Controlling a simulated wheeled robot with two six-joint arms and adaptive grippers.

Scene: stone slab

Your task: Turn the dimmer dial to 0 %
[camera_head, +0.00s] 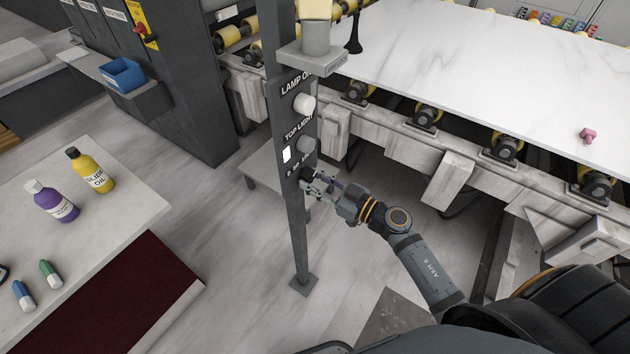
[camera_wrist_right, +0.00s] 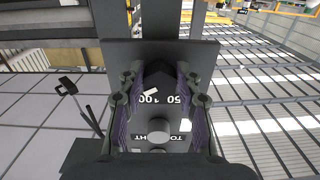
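The dimmer dial is a dark knob (camera_head: 306,173) low on the dark post (camera_head: 296,228), under the "TOP LIGHT" label; it also shows dark in the right wrist view (camera_wrist_right: 158,76). The scale figures 100 and 50 appear upside down beside it there. A small white mark lies close to the 100; I cannot tell for sure that it is the pointer. My right gripper (camera_head: 320,184) is at the dial, its fingers apart on either side of it (camera_wrist_right: 158,92). Contact with the dial cannot be made out. My left gripper is out of view.
A grey knob (camera_head: 306,145) and a white knob (camera_head: 304,104) sit above the dial on the post. A white slab (camera_head: 480,70) lies on rollers behind. A table (camera_head: 120,215) with bottles stands at left. Floor around the post's foot is clear.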

